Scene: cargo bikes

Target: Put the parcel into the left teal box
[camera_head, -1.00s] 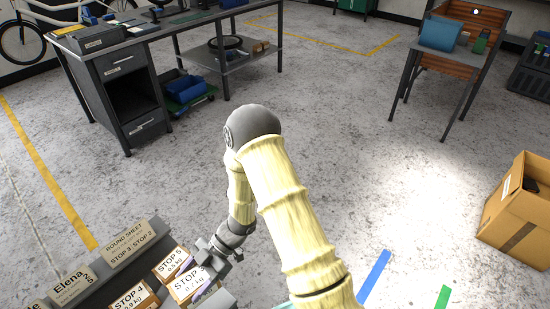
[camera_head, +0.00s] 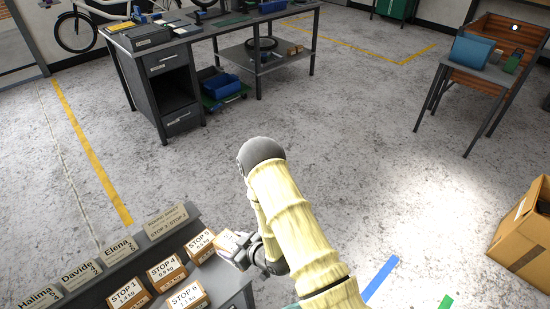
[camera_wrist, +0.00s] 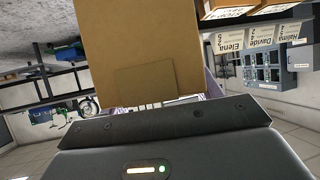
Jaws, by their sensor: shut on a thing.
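My gripper (camera_head: 240,256) is shut on a small brown cardboard parcel (camera_head: 228,240) with a white label, by the right end of the parcel rack. In the wrist view the parcel (camera_wrist: 150,45) fills the upper middle, and its plain brown side faces the camera. Its label is mostly hidden or too small to read in the head view. I cannot make out a left teal box in either view.
A grey workbench (camera_head: 165,70) stands at the back left. A large open carton (camera_head: 525,240) is at the right. The floor between is clear.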

